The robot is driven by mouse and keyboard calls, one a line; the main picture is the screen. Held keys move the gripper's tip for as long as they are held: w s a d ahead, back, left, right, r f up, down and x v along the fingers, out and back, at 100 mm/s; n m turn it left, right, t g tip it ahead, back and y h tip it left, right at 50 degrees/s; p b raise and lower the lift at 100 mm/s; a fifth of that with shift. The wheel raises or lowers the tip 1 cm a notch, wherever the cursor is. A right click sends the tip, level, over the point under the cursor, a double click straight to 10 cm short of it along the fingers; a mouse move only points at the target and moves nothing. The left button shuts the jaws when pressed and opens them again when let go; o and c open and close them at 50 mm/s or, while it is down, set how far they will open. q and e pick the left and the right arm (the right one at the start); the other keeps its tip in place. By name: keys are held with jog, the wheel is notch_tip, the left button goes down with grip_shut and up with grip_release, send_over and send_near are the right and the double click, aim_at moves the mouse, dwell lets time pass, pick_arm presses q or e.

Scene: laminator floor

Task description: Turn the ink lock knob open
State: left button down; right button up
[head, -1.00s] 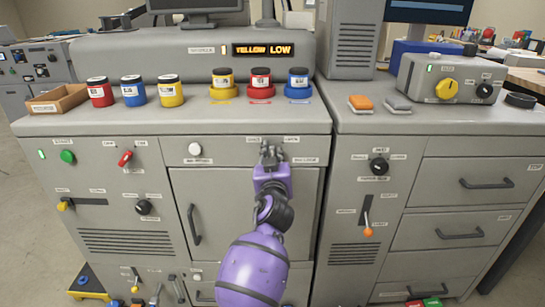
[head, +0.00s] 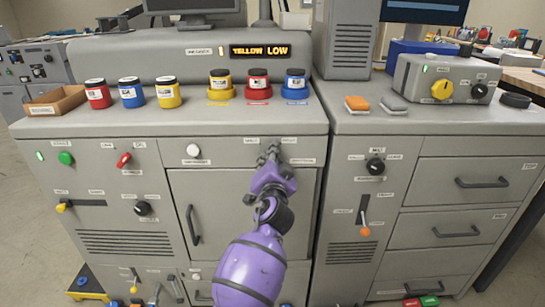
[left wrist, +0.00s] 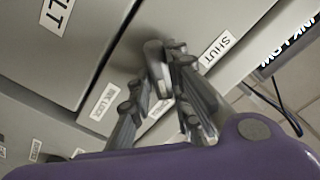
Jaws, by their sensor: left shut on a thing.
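My left gripper (head: 270,153) reaches up from below to the upper right of the middle cabinet's front. In the left wrist view my left gripper (left wrist: 162,85) is shut on the grey ink lock knob (left wrist: 154,54), with its fingers on either side of it. The fingers hide most of the knob, and its exact angle is hard to read. A label reading SHUT (left wrist: 220,48) is on the panel beside the fingers. In the head view the gripper is tilted, with small labels around it. My right gripper is in neither view.
A cabinet door with a dark handle (head: 193,225) lies below and left of the gripper. A white button (head: 193,150) is left of it. Yellow (head: 220,84), red (head: 258,84) and blue (head: 295,84) ink jars stand on the ledge above. A display (head: 259,50) reads YELLOW LOW.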

pick_arm(q)
jog(key=shift+a+f+m, duration=0.1)
jog(key=shift+a+m, duration=0.05)
jog(key=shift+m, duration=0.35)
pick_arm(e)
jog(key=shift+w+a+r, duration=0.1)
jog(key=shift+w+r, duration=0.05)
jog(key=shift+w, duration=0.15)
pick_arm(q)
jog(key=c, duration=1.7)
grip_release()
jog(key=shift+o, duration=0.2)
jog(key=s, duration=1.2)
